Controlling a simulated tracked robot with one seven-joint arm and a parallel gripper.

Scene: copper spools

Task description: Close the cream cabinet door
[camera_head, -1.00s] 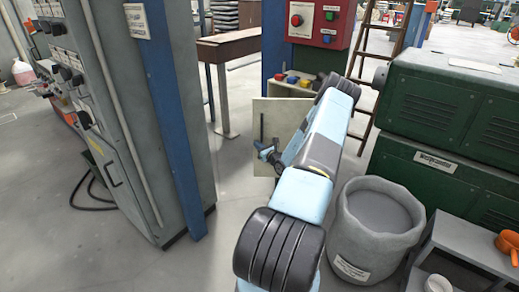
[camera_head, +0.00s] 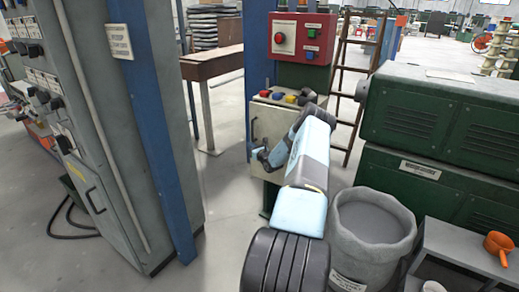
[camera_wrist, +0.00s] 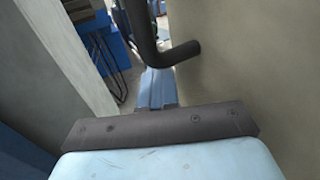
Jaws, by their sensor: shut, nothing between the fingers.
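The cream cabinet door (camera_head: 268,124) stands under the sloped button panel at the foot of the blue post. It looks nearly in line with the cabinet front, but my arm covers its right part and I cannot tell whether it is flush. My gripper (camera_head: 261,156) is shut and empty at the door's lower part. In the wrist view the cream door face (camera_wrist: 245,75) fills the right side, with a dark bent handle (camera_wrist: 150,35) fixed to it. My shut fingers (camera_wrist: 156,88) are beside the handle, close to the door face; contact is unclear.
A red control box (camera_head: 301,38) hangs above the cabinet. A tall grey cabinet (camera_head: 110,120) with a blue edge stands left. A grey bin (camera_head: 372,235) and green machine (camera_head: 430,125) stand right. Open floor (camera_head: 222,190) lies left of the door.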

